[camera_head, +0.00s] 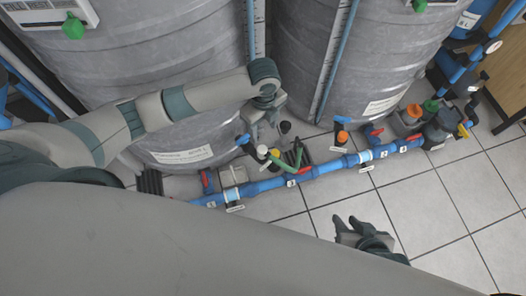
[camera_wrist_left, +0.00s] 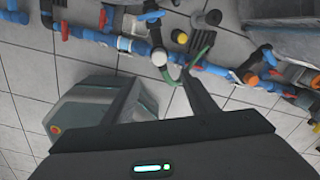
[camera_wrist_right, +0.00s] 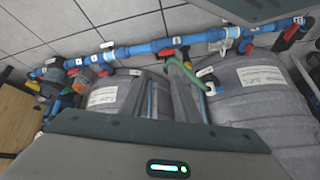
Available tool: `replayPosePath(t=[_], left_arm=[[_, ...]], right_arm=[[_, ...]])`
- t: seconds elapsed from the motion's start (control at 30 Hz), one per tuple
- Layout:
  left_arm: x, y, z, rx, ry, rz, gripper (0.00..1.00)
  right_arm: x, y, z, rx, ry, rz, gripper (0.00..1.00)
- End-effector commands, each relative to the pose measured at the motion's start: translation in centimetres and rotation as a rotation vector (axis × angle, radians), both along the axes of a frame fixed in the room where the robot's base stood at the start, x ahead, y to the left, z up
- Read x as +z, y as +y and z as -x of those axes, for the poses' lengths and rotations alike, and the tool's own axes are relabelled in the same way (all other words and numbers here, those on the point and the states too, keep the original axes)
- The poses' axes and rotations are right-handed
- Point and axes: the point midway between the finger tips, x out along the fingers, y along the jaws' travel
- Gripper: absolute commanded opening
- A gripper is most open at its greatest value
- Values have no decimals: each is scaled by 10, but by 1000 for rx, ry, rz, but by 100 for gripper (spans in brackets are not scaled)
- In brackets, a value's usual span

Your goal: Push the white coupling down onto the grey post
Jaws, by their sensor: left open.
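A small round white piece, which looks like the white coupling (camera_head: 262,150), stands among the fittings beside the blue pipe. It also shows in the left wrist view (camera_wrist_left: 159,58) and, small, in the right wrist view (camera_wrist_right: 210,89). A dark grey upright cylinder, perhaps the grey post (camera_head: 285,128), stands a little behind and to the right; I cannot tell what is under the white piece. My left gripper (camera_head: 262,126) hangs just above and behind the coupling, open and empty. My right gripper (camera_head: 358,230) is over the tiles, well apart from both; its jaw gap is unclear.
A blue pipe (camera_head: 325,168) with red-handled valves runs across the tiled floor. A green hose (camera_head: 285,164) curves beside the coupling. Two large grey tanks (camera_head: 175,45) stand behind. Orange and green capped fittings (camera_head: 413,112) are at the right. The front-right tiles are clear.

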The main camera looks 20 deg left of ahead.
Motion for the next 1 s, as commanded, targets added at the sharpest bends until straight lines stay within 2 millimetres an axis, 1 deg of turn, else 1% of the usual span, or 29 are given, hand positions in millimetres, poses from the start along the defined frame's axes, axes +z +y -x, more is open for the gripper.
replayPosePath(t=[0.03, 0.27, 0.4, 0.53, 0.7, 1.0], left_arm=[[-9, 0, 1, 1, 4, -1, 52], [-50, 0, 1, 2, 4, 0, 52], [-74, 0, 1, 1, 3, -1, 52], [-95, 0, 1, 0, 4, -1, 52], [-108, 0, 0, 1, 2, -1, 52], [-110, 0, 0, 0, 1, -1, 52]], right_arm=[[-2, 2, -1, 2, -6, -5, 29], [-1, 12, -6, 6, -55, -40, 29], [4, 19, -10, 9, -99, -66, 29], [5, 24, -11, 12, -126, -84, 29], [9, 28, -15, 12, -152, -102, 29], [11, 31, -16, 14, -162, -109, 29]])
